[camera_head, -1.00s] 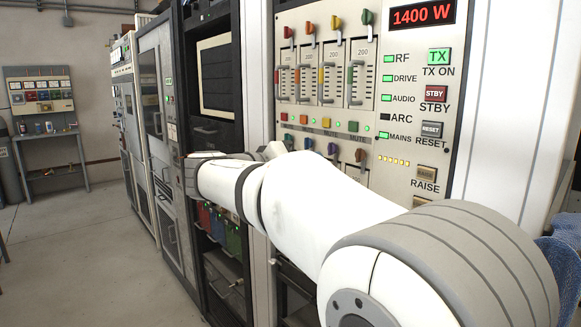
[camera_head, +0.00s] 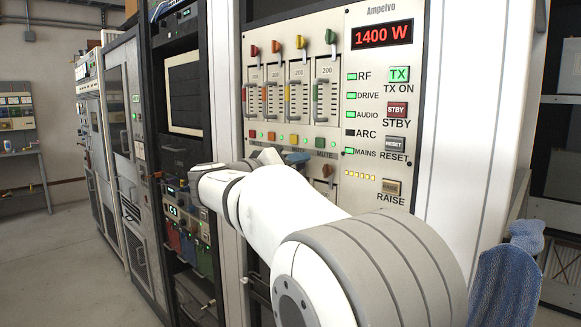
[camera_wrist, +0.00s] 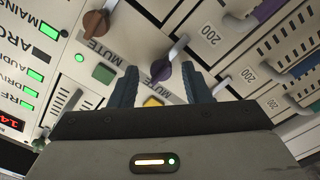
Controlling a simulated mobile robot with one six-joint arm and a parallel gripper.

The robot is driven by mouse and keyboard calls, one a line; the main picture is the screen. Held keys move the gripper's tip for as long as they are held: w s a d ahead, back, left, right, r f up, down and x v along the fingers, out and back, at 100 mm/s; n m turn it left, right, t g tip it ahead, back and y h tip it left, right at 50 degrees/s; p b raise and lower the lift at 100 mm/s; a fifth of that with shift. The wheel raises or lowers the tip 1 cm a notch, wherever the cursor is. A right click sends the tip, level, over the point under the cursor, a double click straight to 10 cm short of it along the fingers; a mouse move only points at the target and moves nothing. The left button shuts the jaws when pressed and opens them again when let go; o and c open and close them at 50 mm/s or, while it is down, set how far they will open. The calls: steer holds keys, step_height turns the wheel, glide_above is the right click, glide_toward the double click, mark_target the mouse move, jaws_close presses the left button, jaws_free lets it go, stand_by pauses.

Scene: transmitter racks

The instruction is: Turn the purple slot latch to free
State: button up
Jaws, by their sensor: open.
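The purple slot latch (camera_wrist: 161,70) shows in the wrist view as a dark purple knob with a metal lever pointing up and slightly right. My gripper (camera_wrist: 160,74) is open, with one blue-grey finger on each side of the latch. The fingers look apart from it, and I cannot tell any contact. In the head view my arm reaches toward the lower part of the panel (camera_head: 262,75), and my own wrist and arm hide most of the latch row there.
A brown latch (camera_wrist: 97,22) sits up and left of the purple one. A green button (camera_wrist: 104,74) and a yellow button (camera_wrist: 152,101) lie close to the fingers. Slider slots with coloured handles are at the right. Open floor (camera_head: 80,265) is at the head view's left.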

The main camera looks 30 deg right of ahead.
steer(key=shift+c, duration=0.3)
steer(key=shift+a, duration=0.1)
jaws_close()
steer(key=shift+n+p, duration=3.9)
steer(key=shift+n, duration=5.1)
steer(key=shift+o, duration=0.3)
jaws_free()
steer(key=shift+f, duration=0.1)
